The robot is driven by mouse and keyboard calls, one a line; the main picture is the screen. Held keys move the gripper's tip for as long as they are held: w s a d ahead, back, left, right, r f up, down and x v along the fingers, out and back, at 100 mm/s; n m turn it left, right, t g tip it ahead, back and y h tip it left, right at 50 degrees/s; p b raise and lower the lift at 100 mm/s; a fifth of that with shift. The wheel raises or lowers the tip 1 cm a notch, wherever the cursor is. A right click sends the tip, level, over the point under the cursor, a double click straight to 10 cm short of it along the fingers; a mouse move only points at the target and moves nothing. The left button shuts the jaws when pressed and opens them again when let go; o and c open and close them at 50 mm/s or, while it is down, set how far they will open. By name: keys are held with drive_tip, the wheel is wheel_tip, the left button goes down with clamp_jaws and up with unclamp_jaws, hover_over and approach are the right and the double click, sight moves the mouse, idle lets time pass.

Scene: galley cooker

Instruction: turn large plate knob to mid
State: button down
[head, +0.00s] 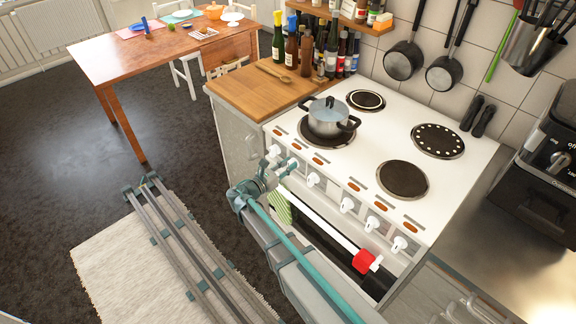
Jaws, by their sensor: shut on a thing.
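The white cooker (345,165) has a row of white knobs along its front panel. My gripper (291,165) is at the left part of this row, between the leftmost knob (274,150) and another white knob (313,180). It is shut on a white knob there, mostly hidden by the fingers. The held knob's pointer angle cannot be made out. Which knob belongs to the large plate cannot be read at this size. The other knobs (347,204) to the right stand free.
A lidded pot (330,117) stands on the front left plate. A rail below the knobs carries a green striped towel (281,208) and a red item (362,261). A wooden worktop (255,90) with bottles adjoins on the left. Open floor (60,150) lies left.

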drive_tip(key=shift+f+b, duration=0.15)
drive_tip(key=shift+b, duration=0.35)
drive_tip(key=m+b, duration=0.6)
drive_tip(key=b, duration=0.2)
drive_tip(key=m+b, duration=0.6)
drive_tip(key=b, duration=0.2)
drive_tip(key=d+f+m+b, duration=0.1)
drive_tip(key=m+b, duration=0.4)
drive_tip(key=b, duration=0.3)
drive_tip(key=shift+s+m, duration=0.35)
drive_tip(key=shift+m, duration=0.05)
drive_tip(key=shift+r, duration=0.1)
drive_tip(key=c, duration=1)
unclamp_jaws()
